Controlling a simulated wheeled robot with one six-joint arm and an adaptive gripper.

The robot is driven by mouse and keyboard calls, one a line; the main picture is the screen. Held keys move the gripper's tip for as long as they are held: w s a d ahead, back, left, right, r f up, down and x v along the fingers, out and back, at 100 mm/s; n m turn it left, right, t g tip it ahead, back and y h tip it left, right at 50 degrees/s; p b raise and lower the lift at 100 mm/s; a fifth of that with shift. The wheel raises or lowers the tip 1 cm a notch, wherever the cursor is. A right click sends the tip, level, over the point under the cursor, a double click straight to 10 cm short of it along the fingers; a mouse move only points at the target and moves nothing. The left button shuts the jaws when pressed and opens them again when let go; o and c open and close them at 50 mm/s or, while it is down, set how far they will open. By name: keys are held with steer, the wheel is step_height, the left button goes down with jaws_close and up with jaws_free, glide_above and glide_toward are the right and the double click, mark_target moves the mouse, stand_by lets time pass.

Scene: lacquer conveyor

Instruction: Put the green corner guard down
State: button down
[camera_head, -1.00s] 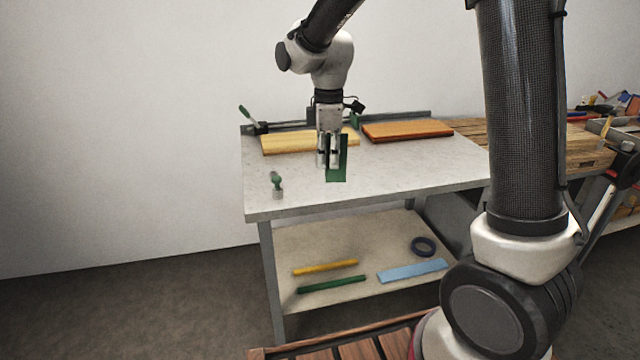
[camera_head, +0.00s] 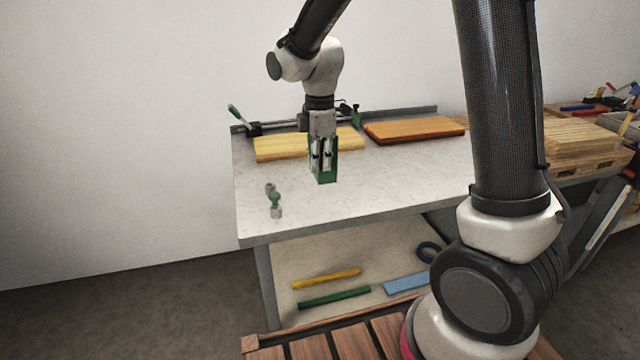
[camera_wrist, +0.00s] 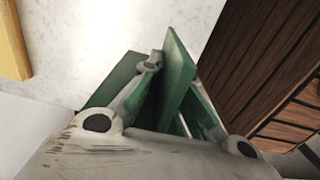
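The green corner guard (camera_head: 326,177) is in my gripper (camera_head: 322,165), above the pale workbench top (camera_head: 375,185) in the head view. My gripper is shut on it, with the guard's green plates around and below the fingers. In the wrist view the green corner guard (camera_wrist: 178,75) shows as angled plates by the fingers, and my gripper (camera_wrist: 160,85) partly hides it. Whether the guard touches the bench top I cannot tell.
A yellow board (camera_head: 285,148) and an orange-brown board (camera_head: 410,130) lie at the bench's back. The lower shelf holds a yellow bar (camera_head: 327,278) and a green bar (camera_head: 335,297). The bench's front right is clear.

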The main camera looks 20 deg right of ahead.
mark_target(320, 181)
steer(key=shift+f, duration=2.9)
steer(key=c, duration=1.6)
jaws_free()
steer(key=shift+f, duration=0.15)
steer(key=shift+c, duration=0.2)
step_height(320, 181, up, 12)
steer(key=shift+s+r, duration=0.15)
steer(key=shift+r, duration=0.05)
steer(key=s+d+r+m+t, duration=0.2)
steer(key=s+d+r+m, duration=0.5)
steer(key=s+d, duration=0.2)
steer(key=s+d+m+t, duration=0.1)
steer(key=s+d+m, duration=0.3)
steer(key=s, duration=0.3)
steer(key=s+d+m+t, duration=0.1)
steer(key=s+d+m, duration=0.3)
steer(key=s+m, duration=0.3)
steer(key=shift+s+r, duration=0.3)
steer(key=shift+s, duration=0.25)
